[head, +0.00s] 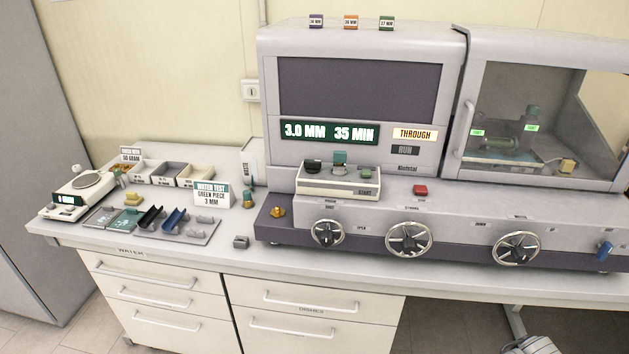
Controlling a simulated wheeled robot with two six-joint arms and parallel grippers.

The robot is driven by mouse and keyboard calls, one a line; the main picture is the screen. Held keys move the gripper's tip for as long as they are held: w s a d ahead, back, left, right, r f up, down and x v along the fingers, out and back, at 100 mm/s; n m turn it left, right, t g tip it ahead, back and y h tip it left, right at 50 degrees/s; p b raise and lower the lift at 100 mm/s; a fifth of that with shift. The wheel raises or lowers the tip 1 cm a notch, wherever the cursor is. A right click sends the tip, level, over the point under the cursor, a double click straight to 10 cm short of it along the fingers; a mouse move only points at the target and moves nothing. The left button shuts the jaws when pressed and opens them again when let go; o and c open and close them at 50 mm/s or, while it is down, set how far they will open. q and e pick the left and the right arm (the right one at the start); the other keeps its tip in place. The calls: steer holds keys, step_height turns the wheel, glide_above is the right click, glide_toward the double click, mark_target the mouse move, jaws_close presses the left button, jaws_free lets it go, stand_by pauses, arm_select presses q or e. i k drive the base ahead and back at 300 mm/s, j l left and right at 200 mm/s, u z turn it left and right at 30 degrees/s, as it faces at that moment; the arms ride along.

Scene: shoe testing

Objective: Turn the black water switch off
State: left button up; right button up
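Neither of my grippers is in view.
A red button (420,190) sits on the machine's ledge. A glass-fronted chamber (545,115) is at the right. A scale (68,201), bins and sample pieces crowd the bench's left.

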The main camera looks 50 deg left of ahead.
mark_target(312, 166)
steer(key=u, duration=1.75)
